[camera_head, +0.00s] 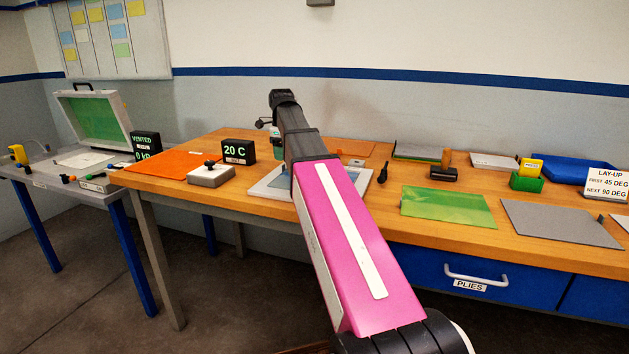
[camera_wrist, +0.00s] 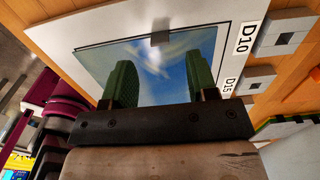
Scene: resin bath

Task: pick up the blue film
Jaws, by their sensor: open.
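The blue film (camera_wrist: 160,70) lies flat on a white board (camera_wrist: 82,37) in the wrist view, with a pale glare on it. A small grey tab (camera_wrist: 160,39) shows at its far edge. My gripper (camera_wrist: 161,72) is open and empty, its two dark green fingers apart over the film. I cannot tell whether the fingertips touch it. In the head view a strip of the blue film (camera_head: 281,182) shows on the board beside my pink arm.
A green sheet (camera_head: 447,206) and a grey plate (camera_head: 560,223) lie to the right. Labels D10 (camera_wrist: 247,38) and D15 border the board.

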